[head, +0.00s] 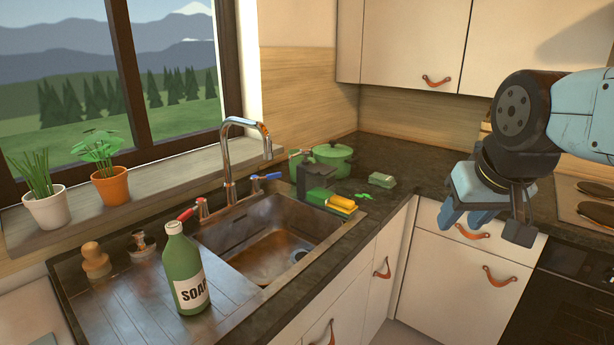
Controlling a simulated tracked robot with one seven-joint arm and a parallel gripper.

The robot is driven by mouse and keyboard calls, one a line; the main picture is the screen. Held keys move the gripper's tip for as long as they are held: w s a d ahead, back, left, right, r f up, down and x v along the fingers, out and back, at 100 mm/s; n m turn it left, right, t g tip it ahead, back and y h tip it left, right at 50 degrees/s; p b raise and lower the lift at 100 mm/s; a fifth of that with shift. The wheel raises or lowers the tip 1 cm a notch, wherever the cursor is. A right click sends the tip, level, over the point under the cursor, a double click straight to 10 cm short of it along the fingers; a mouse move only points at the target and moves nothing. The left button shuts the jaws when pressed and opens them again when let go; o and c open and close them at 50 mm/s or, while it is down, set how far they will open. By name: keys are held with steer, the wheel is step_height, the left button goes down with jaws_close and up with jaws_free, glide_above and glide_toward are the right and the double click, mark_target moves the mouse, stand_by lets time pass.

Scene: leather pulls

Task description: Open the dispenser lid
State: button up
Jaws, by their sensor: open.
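My gripper (490,222) hangs at the right, in front of the light drawers, with its jaws apart and nothing visible between them. A dark upright holder (308,180) stands on the counter behind the sink's right corner and may be the dispenser; its lid cannot be made out at this size. My gripper is well to the right of it, apart from it. A green bottle labelled SOAP (184,270) stands upright on the drainboard at the left, far from my gripper.
The sink (270,240) has a tall tap (232,160). Yellow and green sponges (330,200) lie by its right corner, with a green pot (333,156) behind. Two potted plants stand on the windowsill (150,175). The dark counter right of the sponges is mostly clear.

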steer(key=o, duration=0.3)
steer(key=shift+w, duration=0.2)
steer(key=shift+o, duration=0.7)
steer(key=shift+w+d+n, duration=0.15)
steer(key=shift+w+n, duration=0.15)
steer(key=shift+n, duration=0.1)
steer(key=shift+o, duration=0.2)
steer(key=w+f+n+g+h, duration=0.1)
steer(key=w+n+h, duration=0.1)
steer(key=w+n, duration=0.2)
steer(key=w+a+f+n+g+h, duration=0.1)
steer(key=w+n+g+h, duration=0.1)
steer(key=w, duration=0.6)
steer(key=shift+f+n+h, duration=0.2)
steer(key=shift+n+h, duration=0.4)
steer(key=shift+n, duration=0.3)
steer(key=n+t+h, duration=0.6)
steer(key=n+t, duration=0.5)
steer(key=n, duration=0.9)
glide_toward(310, 174)
steer(key=shift+t, duration=0.3)
steer(key=x, duration=0.8)
steer(key=shift+d+f, duration=0.15)
steer(key=shift+d, duration=0.15)
steer(key=shift+c, duration=0.5)
